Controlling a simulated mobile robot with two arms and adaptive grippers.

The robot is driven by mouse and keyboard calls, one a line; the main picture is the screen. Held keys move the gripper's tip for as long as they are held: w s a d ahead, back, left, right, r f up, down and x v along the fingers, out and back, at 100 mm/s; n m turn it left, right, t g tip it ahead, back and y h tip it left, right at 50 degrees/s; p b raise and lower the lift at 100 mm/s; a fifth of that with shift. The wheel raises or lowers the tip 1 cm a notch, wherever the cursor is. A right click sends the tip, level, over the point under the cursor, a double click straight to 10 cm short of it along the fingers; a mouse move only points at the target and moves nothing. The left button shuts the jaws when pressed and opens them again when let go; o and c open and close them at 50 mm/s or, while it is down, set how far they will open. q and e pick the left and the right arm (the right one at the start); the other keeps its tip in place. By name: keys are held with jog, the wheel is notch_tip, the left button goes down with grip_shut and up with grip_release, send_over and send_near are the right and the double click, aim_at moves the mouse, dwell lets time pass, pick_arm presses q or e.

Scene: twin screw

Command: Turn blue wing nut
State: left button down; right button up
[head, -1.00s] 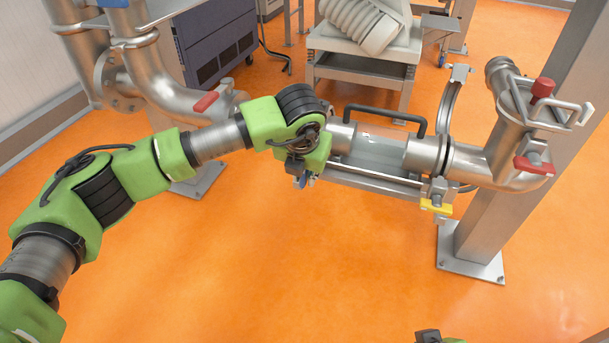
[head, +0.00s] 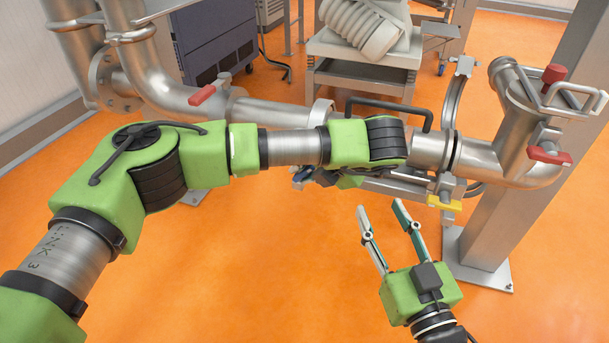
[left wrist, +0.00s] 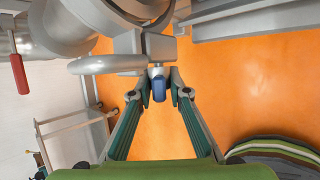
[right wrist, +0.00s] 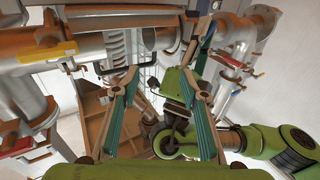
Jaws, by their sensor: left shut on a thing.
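The blue wing nut (left wrist: 159,89) hangs under a metal clamp (left wrist: 150,45) in the left wrist view. My left gripper (left wrist: 159,80) has its two fingertips closed on either side of it, gripping it. In the head view a bit of blue (head: 303,173) shows below the pipe, and my left arm hides most of that gripper. My right gripper (head: 381,205) is open and empty, in front of and below the pipe, with its fingers pointing up and away.
A yellow wing nut (head: 444,203) sits on the clamp at the pipe's right end. Red handles (head: 202,95) (head: 549,155) are on the pipes at left and right. A black handle (head: 390,112) tops the pipe section. A steel post (head: 525,150) stands at right. Open orange floor lies in front.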

pick_arm(q)
jog(key=shift+y, duration=0.3)
pick_arm(e)
jog(key=shift+s+a+r+t, duration=0.1)
jog(key=shift+r+t, duration=0.6)
jog(key=shift+r, duration=0.45)
pick_arm(q)
jog(key=shift+f, duration=0.1)
jog(key=c, duration=2.1)
grip_release()
jog(key=shift+c, duration=0.2)
jog(key=shift+s+d+r, duration=0.2)
jog(key=shift+r, duration=0.2)
jog(key=v, duration=1.1)
jog(key=shift+s, duration=0.15)
